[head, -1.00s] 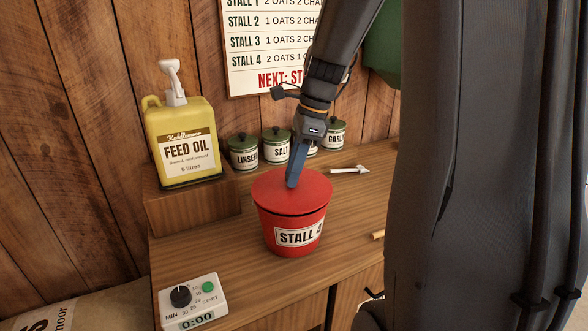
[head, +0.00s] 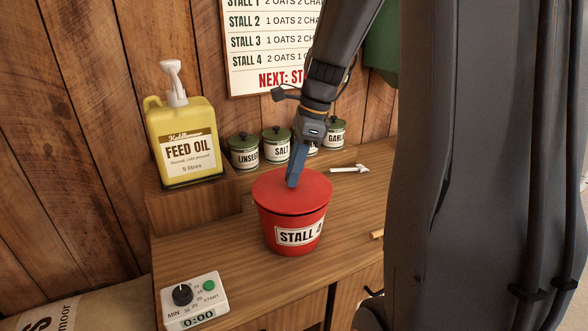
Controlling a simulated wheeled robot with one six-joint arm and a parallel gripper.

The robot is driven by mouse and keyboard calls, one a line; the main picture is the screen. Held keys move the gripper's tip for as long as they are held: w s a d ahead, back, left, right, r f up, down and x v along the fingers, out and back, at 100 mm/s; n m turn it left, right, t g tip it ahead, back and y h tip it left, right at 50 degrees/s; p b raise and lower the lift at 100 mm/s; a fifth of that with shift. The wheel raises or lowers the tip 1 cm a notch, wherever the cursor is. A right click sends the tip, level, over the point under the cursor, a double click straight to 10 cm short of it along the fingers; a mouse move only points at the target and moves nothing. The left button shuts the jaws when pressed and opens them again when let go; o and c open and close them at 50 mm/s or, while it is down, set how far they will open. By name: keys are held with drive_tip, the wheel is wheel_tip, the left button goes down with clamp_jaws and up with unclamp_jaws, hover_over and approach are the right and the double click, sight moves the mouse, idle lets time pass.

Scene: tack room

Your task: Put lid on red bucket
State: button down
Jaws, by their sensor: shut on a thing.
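The red bucket (head: 273,233) stands upright on the wooden counter, with a white label reading "STALL" and a partly cut-off number. The red lid (head: 275,188) lies over the bucket's top and looks about level. A dark line shows between the lid's edge and the bucket wall, and I cannot tell whether the lid is fully seated. My gripper (head: 292,182) points down at the lid's middle from above and is shut. Its fingertips hide whatever they grip on the lid, likely its handle.
A yellow feed oil jug (head: 183,140) stands on a wooden block at the left. Several green-lidded tins (head: 277,145) line the wall. A white scoop-like tool (head: 349,169) lies right of the bucket. A timer (head: 194,301) sits at the front left.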

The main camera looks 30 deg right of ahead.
sight(305, 185)
drive_tip(key=shift+f, duration=0.65)
drive_tip(key=c, duration=1.7)
unclamp_jaws()
drive_tip(key=shift+r, duration=0.15)
drive_tip(key=p+v, duration=1)
drive_tip(key=shift+s+r, duration=0.1)
drive_tip(key=shift+r, duration=0.25)
